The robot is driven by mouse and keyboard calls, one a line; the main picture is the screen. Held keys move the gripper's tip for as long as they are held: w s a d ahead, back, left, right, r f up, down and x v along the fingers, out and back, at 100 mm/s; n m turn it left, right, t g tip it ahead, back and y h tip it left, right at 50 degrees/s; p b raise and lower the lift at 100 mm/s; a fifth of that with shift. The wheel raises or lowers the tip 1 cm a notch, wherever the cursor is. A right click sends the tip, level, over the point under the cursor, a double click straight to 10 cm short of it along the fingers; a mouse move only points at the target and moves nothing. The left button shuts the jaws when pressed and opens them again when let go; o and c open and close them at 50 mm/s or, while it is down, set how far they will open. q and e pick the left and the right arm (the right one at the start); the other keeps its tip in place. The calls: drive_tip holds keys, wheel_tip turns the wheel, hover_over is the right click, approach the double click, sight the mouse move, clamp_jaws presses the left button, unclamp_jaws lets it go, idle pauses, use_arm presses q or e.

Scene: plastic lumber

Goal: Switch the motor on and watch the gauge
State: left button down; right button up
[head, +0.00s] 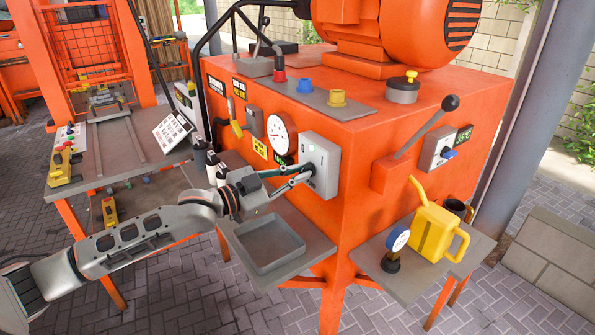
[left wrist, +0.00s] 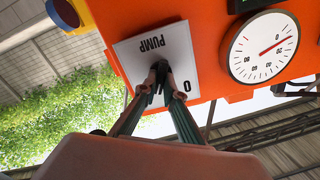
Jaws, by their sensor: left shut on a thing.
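My left gripper (head: 308,172) reaches the grey switch box (head: 325,152) on the orange machine's front. In the left wrist view the box's pale plate (left wrist: 184,46) appears upside down, with "PUMP" and "0" on it. The left fingers (left wrist: 160,76) are shut on a dark switch knob at the plate's middle; they hide most of it, so its setting cannot be read. The round white gauge (head: 281,135) is left of the box. It also shows in the left wrist view (left wrist: 262,62), its red needle near the scale's 0 end. The orange motor (head: 370,38) sits on top. My right gripper is not in view.
A grey tray (head: 292,264) lies on the shelf below my left gripper. An orange-legged table stands left.

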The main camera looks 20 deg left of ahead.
use_arm(q)
drive_tip(key=shift+m, duration=0.5)
drive_tip(key=shift+f, duration=0.1)
drive_tip(key=c, duration=2.4)
unclamp_jaws()
drive_tip(key=v, duration=1.2)
